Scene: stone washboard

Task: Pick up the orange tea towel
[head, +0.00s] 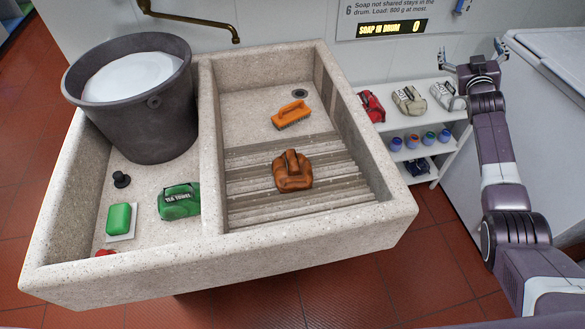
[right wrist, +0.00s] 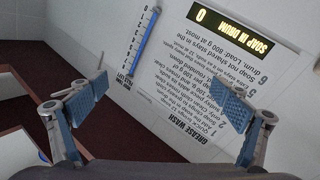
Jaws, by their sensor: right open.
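An orange-brown bundled cloth (head: 292,172), which looks like the orange tea towel, lies on the ribbed washboard slope in the right basin of the stone sink (head: 310,243). I see no readable label on it. My right gripper (head: 473,55) is open and empty, raised at the upper right beyond the shelf, well apart from the cloth. In the right wrist view its two fingers (right wrist: 165,100) are spread, facing the wall sign, and the cloth is not in that view. My left gripper is not in view.
A green bundle labelled tea towel (head: 180,202), green soap (head: 118,219) and a dark bucket (head: 125,120) are in the left basin. An orange brush (head: 291,115) lies behind the cloth. A white shelf (head: 437,169) holds bundles and jars. A brass tap (head: 195,20) overhangs the back.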

